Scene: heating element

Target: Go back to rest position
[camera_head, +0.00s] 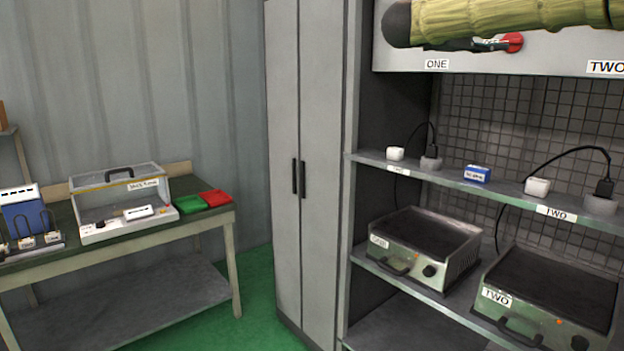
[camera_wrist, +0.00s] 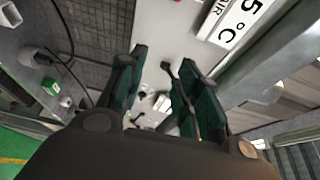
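My gripper (camera_wrist: 157,72) shows in the wrist view with its two green-padded fingers apart. I see nothing held between them. A pale wall panel and small blurred objects show beyond the gap. In the head view, a part of my arm in a yellow-green sleeve crosses the top right, in front of the upper panel. My gripper's fingers cannot be made out there.
Heater ONE (camera_head: 425,246) and heater TWO (camera_head: 548,296) sit on a lower shelf. A blue box (camera_head: 477,173) lies among plugs and sockets above. A grey cabinet (camera_head: 300,120) stands left of the shelves. A workbench (camera_head: 215,222) holds a clear-lidded box (camera_head: 122,202) and red and green trays.

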